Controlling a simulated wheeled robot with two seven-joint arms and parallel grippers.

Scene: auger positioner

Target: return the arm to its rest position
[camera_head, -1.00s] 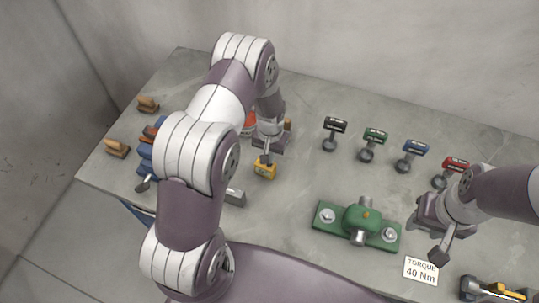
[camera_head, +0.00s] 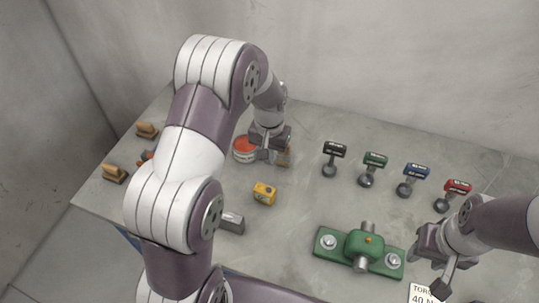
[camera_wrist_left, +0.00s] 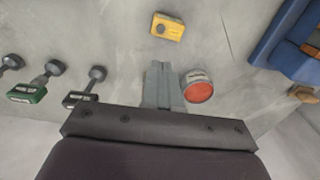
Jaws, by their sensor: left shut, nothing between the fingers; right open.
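My left arm (camera_head: 178,165) reaches in from the left and bends over the back left of the table. My left gripper (camera_head: 268,158) is shut and empty, above the table beside a round red-topped tin (camera_head: 244,149). In the left wrist view its closed fingers (camera_wrist_left: 161,84) show next to the same tin (camera_wrist_left: 198,87). A small yellow box (camera_head: 264,194) lies in front of the gripper and also shows in the left wrist view (camera_wrist_left: 168,27). My right gripper (camera_head: 437,264) is open and empty at the right, near the table's front.
Black (camera_head: 333,150), green (camera_head: 374,160), blue (camera_head: 416,171) and red (camera_head: 457,187) labelled tools stand in a row at the back right. A green bracketed fixture (camera_head: 363,244) and a partly hidden torque card (camera_head: 420,294) are in front. A grey block (camera_head: 232,223) lies near my left arm.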

